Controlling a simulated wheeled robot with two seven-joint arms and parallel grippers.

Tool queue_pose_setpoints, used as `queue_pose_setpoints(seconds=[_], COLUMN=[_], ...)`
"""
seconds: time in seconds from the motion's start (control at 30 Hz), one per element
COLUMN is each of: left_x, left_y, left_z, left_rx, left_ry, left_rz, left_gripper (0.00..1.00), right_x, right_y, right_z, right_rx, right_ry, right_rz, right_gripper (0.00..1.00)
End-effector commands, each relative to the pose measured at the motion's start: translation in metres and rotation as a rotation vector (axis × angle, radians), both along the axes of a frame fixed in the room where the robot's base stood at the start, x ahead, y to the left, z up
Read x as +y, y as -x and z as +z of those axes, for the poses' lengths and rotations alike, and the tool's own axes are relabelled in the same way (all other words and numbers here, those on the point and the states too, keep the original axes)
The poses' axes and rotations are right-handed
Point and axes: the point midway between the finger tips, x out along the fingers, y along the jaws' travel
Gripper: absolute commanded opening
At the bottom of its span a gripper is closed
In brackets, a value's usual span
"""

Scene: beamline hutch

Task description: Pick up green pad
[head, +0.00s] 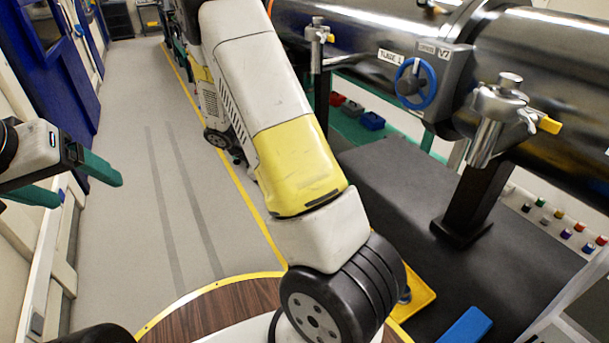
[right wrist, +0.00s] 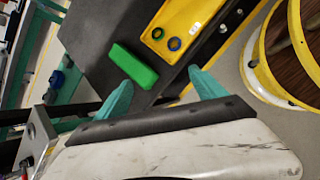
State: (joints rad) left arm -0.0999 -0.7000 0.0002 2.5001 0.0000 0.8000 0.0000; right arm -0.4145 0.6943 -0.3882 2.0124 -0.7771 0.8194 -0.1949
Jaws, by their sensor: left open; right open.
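The green pad (right wrist: 133,66) is a bright green block lying on a dark surface (right wrist: 95,50), beside a yellow tray (right wrist: 178,52). It shows in the right wrist view only; I cannot make it out in the head view. My right gripper (right wrist: 160,83) is open with teal fingers, and nothing is between them. The pad appears just beyond its fingertips, closer to the left finger in the picture. The right gripper is not visible in the head view. My left gripper (head: 88,188) is open and empty at the left of the head view, over the grey floor.
The yellow tray, with two small rings, also shows partly behind my arm in the head view (head: 420,292). A blue block (head: 465,327) lies on the dark bench (head: 400,190). A steel pipe (head: 360,40) with a blue handwheel (head: 415,83) runs above. Grey floor (head: 130,120) is clear at left.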

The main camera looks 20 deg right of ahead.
Motion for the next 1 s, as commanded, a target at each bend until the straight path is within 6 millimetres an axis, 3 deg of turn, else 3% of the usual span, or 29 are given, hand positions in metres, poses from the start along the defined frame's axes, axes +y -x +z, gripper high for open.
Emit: queue_pose_setpoints(seconds=[0.03, 0.2, 0.4, 0.63, 1.0], left_x=[0.000, 0.000, 0.000, 0.000, 0.000], left_y=[0.000, 0.000, 0.000, 0.000, 0.000], left_z=[0.000, 0.000, 0.000, 0.000, 0.000], left_rx=[0.000, 0.000, 0.000, 0.000, 0.000], left_ry=[0.000, 0.000, 0.000, 0.000, 0.000], left_rz=[0.000, 0.000, 0.000, 0.000, 0.000], left_gripper=[0.80, 0.80, 0.80, 0.80, 0.80], right_x=[-0.005, -0.025, -0.039, -0.048, -0.082], right_y=[-0.006, -0.028, -0.047, -0.056, -0.060], right_z=[-0.021, -0.074, -0.116, -0.134, -0.146], right_rx=[0.054, 0.213, 0.350, 0.410, 0.411], right_ry=[0.067, 0.277, 0.457, 0.533, 0.534], right_rz=[0.063, 0.284, 0.488, 0.578, 0.579], right_gripper=[0.80, 0.80, 0.80, 0.80, 0.80])
